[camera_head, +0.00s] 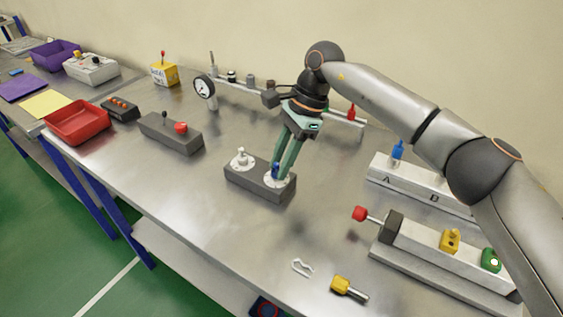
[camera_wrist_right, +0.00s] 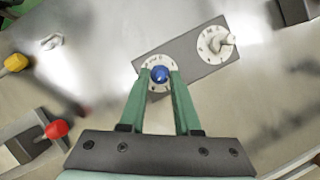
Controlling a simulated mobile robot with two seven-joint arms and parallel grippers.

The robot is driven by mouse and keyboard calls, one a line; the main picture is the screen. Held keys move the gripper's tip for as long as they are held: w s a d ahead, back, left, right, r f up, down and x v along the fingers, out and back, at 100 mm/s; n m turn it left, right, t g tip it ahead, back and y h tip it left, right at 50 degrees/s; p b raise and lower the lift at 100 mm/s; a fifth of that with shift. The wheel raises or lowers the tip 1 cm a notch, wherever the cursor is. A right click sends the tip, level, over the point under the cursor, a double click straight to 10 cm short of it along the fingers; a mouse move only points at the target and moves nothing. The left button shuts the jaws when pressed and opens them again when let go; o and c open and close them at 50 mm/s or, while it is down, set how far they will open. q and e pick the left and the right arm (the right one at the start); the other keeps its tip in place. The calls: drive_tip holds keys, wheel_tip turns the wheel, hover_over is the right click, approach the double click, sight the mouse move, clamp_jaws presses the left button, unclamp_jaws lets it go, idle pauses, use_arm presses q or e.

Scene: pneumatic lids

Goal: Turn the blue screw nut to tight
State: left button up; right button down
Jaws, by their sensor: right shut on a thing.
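The blue screw nut (camera_head: 275,171) sits on a white round dial (camera_head: 284,182) at the right end of a dark grey block (camera_head: 252,184). In the right wrist view the blue nut (camera_wrist_right: 160,74) shows between the green fingertips, over its dial. My right gripper (camera_head: 277,174) reaches down from above and is shut on the nut. A second dial with a white nut (camera_head: 241,157) is at the block's left end; it shows in the right wrist view (camera_wrist_right: 218,44) too. The dial marks are too small to read. My left gripper is not in view.
A grey box with a red knob (camera_head: 181,128) stands to the left. A rail with a gauge (camera_head: 204,87) runs behind. A block with a red-ended rod (camera_head: 360,213) is at right. A clip (camera_head: 302,267) and yellow-handled tool (camera_head: 347,288) lie near the front edge.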

drive_tip(key=shift+w+a+n+g+h, duration=0.15)
drive_tip(key=shift+n+g+h, duration=0.25)
drive_tip(key=shift+n, duration=1.2)
drive_tip(key=c, duration=0.6)
unclamp_jaws()
drive_tip(key=shift+r, duration=0.1)
drive_tip(key=p+v, duration=0.1)
drive_tip(key=v, duration=0.6)
drive_tip(key=shift+r+p, duration=0.15)
drive_tip(key=shift+p, duration=0.2)
drive_tip(key=shift+w, duration=0.1)
